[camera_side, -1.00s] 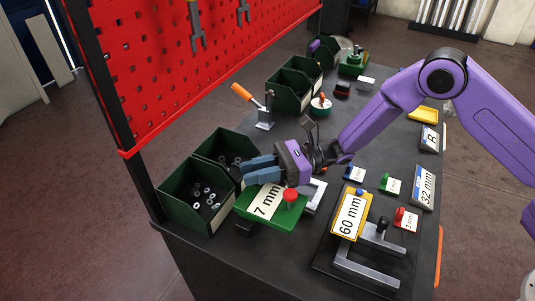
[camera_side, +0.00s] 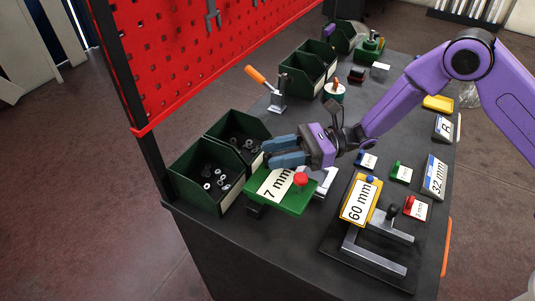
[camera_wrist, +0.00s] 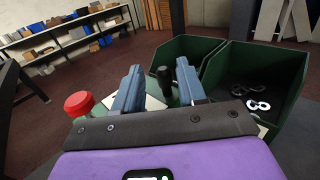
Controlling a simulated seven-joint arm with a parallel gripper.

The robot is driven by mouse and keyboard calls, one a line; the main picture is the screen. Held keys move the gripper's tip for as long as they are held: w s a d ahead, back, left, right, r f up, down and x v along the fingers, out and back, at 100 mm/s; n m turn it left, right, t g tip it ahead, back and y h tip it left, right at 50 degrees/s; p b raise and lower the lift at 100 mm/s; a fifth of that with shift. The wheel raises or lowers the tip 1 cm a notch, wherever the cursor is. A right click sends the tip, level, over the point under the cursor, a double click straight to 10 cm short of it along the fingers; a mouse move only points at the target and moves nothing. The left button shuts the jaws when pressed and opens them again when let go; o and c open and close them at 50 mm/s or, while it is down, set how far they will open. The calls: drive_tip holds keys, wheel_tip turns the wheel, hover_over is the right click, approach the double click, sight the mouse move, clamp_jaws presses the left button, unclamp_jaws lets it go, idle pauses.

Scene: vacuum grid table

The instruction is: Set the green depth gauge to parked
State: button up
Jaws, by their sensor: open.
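The green depth gauge (camera_side: 262,188) is a green plate with a white "7 mm" label (camera_side: 277,184) and a red knob (camera_side: 300,179). A metal frame shows at its right. My gripper (camera_side: 287,152) is open just above and behind the plate in the side view, its blue fingers pointing left. In the wrist view the red knob (camera_wrist: 79,103) is left of my gripper (camera_wrist: 160,85). A black knob (camera_wrist: 165,76) appears between the two fingers, which seem not to touch it. Much of the plate is hidden in the wrist view.
Green bins (camera_side: 178,188) with metal rings stand left of the gauge, close to my fingers. A yellow "60 mm" gauge (camera_side: 360,203) with a metal frame stands at right. Small labelled blocks stand along the right.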

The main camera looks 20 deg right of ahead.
drive_tip(key=d, duration=1.4)
drive_tip(key=shift+d, duration=0.25)
drive_tip(key=s+d+r+n+g+h, duration=0.1)
drive_tip(key=s+r+n+g+h, duration=0.1)
drive_tip(key=s+n+g+h, duration=0.65)
drive_tip(key=s+d+r+n+g+h, duration=0.1)
drive_tip(key=s+d+r+n+h, duration=0.15)
drive_tip(key=s+n, duration=0.75)
drive_tip(key=s+d+r+n+t+h, duration=0.1)
drive_tip(key=s+d+n+t+h, duration=0.2)
drive_tip(key=s+d+n+t, duration=0.2)
drive_tip(key=s+d+n+t+h, duration=0.3)
drive_tip(key=d+n, duration=0.4)
drive_tip(key=d, duration=0.3)
drive_tip(key=shift+s+r+t+h, duration=0.3)
drive_tip(key=shift+s+r+t, duration=0.05)
drive_tip(key=shift+s+t, duration=0.5)
